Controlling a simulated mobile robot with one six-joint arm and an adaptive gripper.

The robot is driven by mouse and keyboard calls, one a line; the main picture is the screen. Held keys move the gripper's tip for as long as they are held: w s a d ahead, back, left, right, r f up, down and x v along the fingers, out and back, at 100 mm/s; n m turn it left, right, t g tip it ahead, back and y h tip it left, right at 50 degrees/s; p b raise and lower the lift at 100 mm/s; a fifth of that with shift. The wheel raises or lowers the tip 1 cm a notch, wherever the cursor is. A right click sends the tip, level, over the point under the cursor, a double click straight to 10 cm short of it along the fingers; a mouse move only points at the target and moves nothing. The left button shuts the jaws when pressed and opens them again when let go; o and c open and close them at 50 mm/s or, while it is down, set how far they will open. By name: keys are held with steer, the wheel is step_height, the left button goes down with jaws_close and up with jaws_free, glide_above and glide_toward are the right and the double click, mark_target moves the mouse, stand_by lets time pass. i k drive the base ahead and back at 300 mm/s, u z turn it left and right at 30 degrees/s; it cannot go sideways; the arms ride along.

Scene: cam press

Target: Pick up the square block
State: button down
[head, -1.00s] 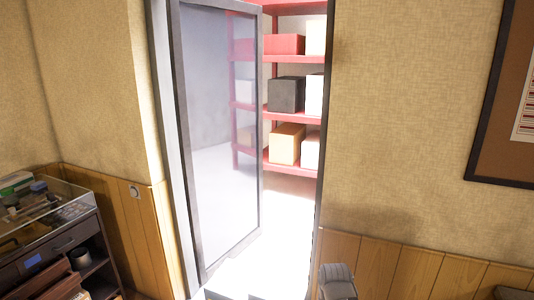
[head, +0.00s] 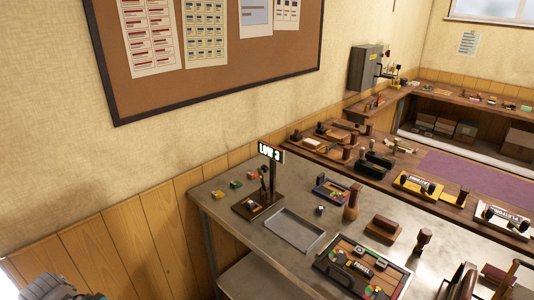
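No block stands out clearly as the square block; the small pieces are too small to tell their shapes. Several small coloured blocks (head: 236,184) lie at the back left of the metal-topped table (head: 222,218). A small dark and pale piece (head: 320,210) sits on the same table, right of a shallow metal tray (head: 295,229). A grey part of my arm shows at the lower left, well apart from the table. My gripper's fingers do not show.
A stand with a lit sign "LOW 3" (head: 271,152) rises behind the tray. A wooden-handled stamp (head: 352,202), a brown block-like piece (head: 384,228) and a dark panel board (head: 362,267) crowd the table. A longer bench with a purple mat (head: 470,178) lies beyond.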

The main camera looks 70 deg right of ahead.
mark_target(250, 205)
steer(key=z, duration=2.35)
steer(key=k, duration=0.5)
steer(key=i, duration=0.5)
steer(key=u, duration=0.1)
